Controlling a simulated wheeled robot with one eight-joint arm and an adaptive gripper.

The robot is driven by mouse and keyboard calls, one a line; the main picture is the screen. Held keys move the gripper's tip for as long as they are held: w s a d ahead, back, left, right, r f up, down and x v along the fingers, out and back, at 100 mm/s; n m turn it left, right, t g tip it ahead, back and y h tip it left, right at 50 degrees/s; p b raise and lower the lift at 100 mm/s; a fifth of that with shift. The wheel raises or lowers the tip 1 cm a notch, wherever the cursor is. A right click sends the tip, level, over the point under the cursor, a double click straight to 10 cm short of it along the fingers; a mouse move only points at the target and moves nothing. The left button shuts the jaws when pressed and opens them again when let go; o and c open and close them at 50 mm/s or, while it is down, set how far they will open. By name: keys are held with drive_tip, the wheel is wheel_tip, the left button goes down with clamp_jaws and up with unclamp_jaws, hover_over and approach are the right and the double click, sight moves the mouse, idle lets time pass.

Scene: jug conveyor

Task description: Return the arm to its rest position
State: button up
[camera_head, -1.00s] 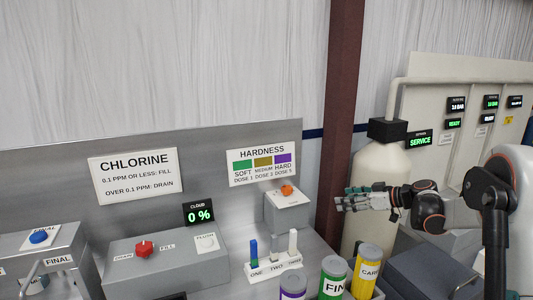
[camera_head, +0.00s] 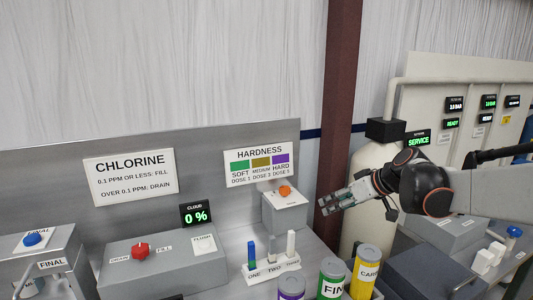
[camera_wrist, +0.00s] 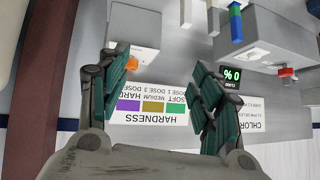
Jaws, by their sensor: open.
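My gripper (camera_head: 337,203) is at the right of the head view, in front of the cream tank (camera_head: 368,163) and pointing left toward the bench. In the wrist view its two teal-padded fingers (camera_wrist: 163,88) stand wide apart with nothing between them. The hardness sign (camera_wrist: 150,106) shows upside down beyond the fingers. My arm comes in from the right edge of the head view, and its wrist hides part of the tank.
Below my gripper stand a green canister (camera_head: 331,279), a yellow canister (camera_head: 365,271) and a purple-labelled canister (camera_head: 291,287). A grey box with an orange button (camera_head: 285,190) is to the left. The chlorine box (camera_head: 165,262) is farther left. A dark case (camera_head: 432,276) is at lower right.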

drive_tip(key=s+m+h, duration=0.1)
drive_tip(key=s, duration=0.4)
drive_tip(key=s+a+m+h, duration=0.1)
drive_tip(key=s, duration=0.4)
drive_tip(key=s+r+m+h, duration=0.1)
drive_tip(key=s, duration=0.5)
drive_tip(key=shift+a+h, duration=0.3)
drive_tip(key=s+f+m+h, duration=0.1)
drive_tip(key=s+f, duration=0.2)
drive_tip(key=s, duration=0.5)
drive_tip(key=s+f+m+h, duration=0.1)
drive_tip(key=s+f, duration=0.2)
drive_tip(key=s, duration=0.5)
drive_tip(key=shift+s+d+f+m, duration=0.25)
drive_tip(key=shift+s+d+m, duration=0.05)
drive_tip(key=shift+d+m, duration=0.1)
